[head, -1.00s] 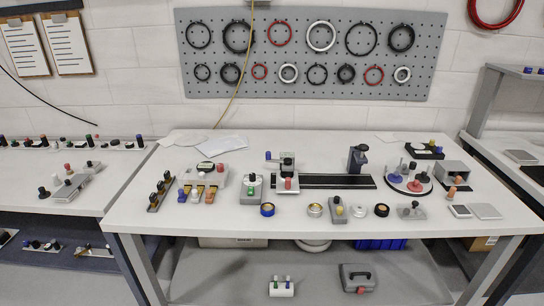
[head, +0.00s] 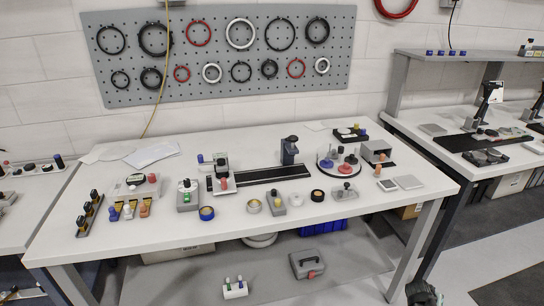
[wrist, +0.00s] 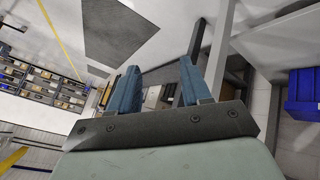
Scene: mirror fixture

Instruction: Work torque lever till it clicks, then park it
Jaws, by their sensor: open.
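I cannot tell for certain which part is the torque lever.
A dark rail with an upright post (head: 289,151) and a round turntable (head: 338,162) stand on the bench. Tape rings, including a blue one (head: 207,213), lie near the front. A blue bin (wrist: 302,100) is at right in the wrist view. The bench's front strip is mostly clear.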

